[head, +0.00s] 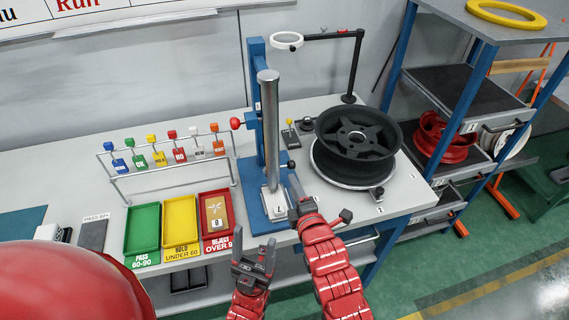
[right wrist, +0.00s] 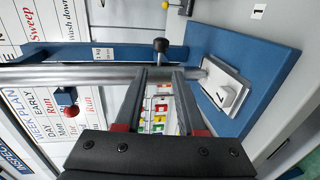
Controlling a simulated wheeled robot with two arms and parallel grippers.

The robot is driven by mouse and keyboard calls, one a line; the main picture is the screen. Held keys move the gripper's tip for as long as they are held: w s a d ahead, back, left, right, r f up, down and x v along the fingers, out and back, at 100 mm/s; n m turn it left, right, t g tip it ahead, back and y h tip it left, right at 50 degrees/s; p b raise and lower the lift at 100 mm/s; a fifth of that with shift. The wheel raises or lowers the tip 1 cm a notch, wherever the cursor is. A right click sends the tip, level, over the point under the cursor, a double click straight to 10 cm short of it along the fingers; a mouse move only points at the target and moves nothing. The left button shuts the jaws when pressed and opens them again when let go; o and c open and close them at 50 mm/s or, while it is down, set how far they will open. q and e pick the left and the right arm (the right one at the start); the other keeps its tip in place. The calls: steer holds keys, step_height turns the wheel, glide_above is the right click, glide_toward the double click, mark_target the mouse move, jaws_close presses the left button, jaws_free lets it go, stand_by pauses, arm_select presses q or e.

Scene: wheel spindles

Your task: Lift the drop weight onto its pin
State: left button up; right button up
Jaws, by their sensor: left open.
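A blue drop stand (head: 256,85) on the bench carries an upright silver cylinder (head: 269,130), which seems to be the drop weight or its guide; I cannot tell which. The cylinder (right wrist: 60,73) crosses the right wrist view, its lower end above the pad. A black knob (head: 291,165), perhaps the pin, sticks out low on the post; a red knob (head: 236,123) sits higher. My right gripper (right wrist: 163,75) is open; its fingertips overlap the cylinder in view, with nothing held between them. Contact is unclear. My left gripper (head: 256,253) is open and empty before the bench edge.
A black wheel rim (head: 357,131) lies on a round plate right of the stand. Green (head: 143,230), yellow (head: 180,222) and red (head: 217,215) trays lie left, below a rack of coloured tags (head: 165,170). A magnifier (head: 287,41) hangs behind. Shelves stand right.

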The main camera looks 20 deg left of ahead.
mark_target(284, 166)
steer(key=p+x, duration=0.3)
steer(key=x, duration=0.6)
steer(key=shift+w+a+r, duration=0.1)
steer(key=shift+w+a+f, duration=0.2)
steer(key=shift+w+a, duration=0.05)
steer(key=shift+w, duration=0.15)
jaws_close()
stand_by(1.0)
